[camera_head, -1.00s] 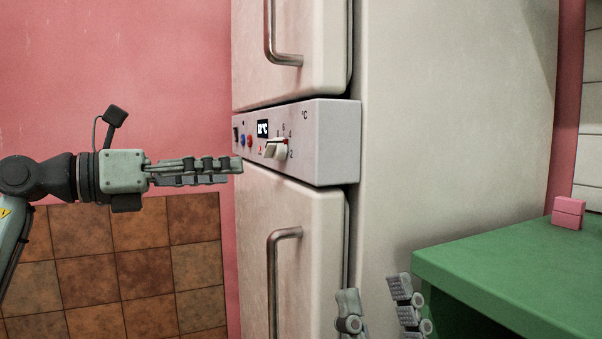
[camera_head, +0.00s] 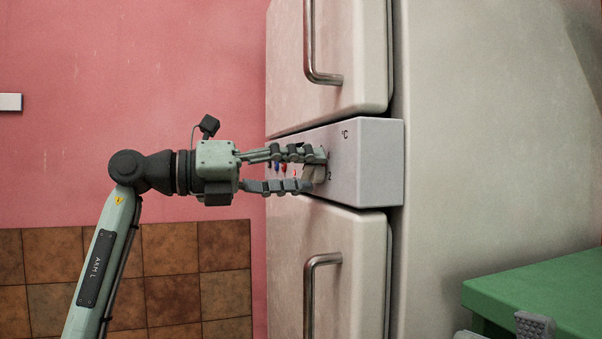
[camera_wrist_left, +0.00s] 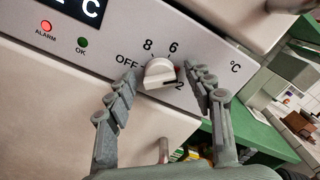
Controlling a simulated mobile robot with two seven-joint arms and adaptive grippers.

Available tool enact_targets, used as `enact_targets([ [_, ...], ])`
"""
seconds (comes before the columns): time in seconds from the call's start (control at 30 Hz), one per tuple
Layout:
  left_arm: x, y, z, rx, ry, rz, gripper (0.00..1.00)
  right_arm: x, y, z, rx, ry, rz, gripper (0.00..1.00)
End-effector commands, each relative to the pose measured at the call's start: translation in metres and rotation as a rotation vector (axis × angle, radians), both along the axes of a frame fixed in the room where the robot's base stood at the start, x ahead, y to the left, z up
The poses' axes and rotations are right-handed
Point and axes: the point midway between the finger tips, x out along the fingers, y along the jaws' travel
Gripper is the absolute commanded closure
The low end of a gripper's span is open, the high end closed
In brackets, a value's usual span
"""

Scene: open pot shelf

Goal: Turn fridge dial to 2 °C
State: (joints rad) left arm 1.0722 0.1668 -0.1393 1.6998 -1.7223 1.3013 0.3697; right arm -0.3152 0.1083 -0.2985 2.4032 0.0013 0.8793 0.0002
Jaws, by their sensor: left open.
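The fridge dial (camera_wrist_left: 160,73) is a white knob on the pale control panel (camera_head: 374,165), with marks OFF, 8, 6 and 2 visible around it in the left wrist view. A dark line on the knob lies near the 2; its exact setting is unclear. My left gripper (camera_head: 315,170) is open, with its fingers on either side of the dial; it also shows in the left wrist view (camera_wrist_left: 165,82). I cannot tell whether they touch it. In the head view the fingers mostly hide the dial. My right gripper (camera_head: 503,329) shows only its separated fingertips at the bottom edge.
The upper fridge door handle (camera_head: 310,50) and lower handle (camera_head: 311,295) stick out above and below the panel. A display (camera_wrist_left: 70,8), cut off, and red ALARM (camera_wrist_left: 47,25) and green OK (camera_wrist_left: 83,42) lamps sit left of the dial. A green table (camera_head: 560,290) stands at right.

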Motion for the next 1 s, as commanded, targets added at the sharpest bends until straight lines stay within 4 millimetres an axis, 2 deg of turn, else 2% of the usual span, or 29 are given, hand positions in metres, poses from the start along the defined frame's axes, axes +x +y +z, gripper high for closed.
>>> enact_targets([
  [0.17, 0.0001, 0.0, 0.0001, 0.0, 0.0, 0.0, 0.47, 0.0, 0.0, 0.0003, 0.0, 0.0, 0.0, 0.6],
  [0.57, 0.0001, 0.0003, -0.0001, 0.0, 0.0, 0.0, 0.97, -0.0002, -0.0001, 0.0004, 0.0, -0.001, 0.0, 0.6],
  [1.0, 0.0003, 0.0007, 0.0, 0.034, -0.097, 0.001, 0.97, -0.0012, -0.0004, 0.002, 0.001, -0.004, 0.0, 0.6],
])
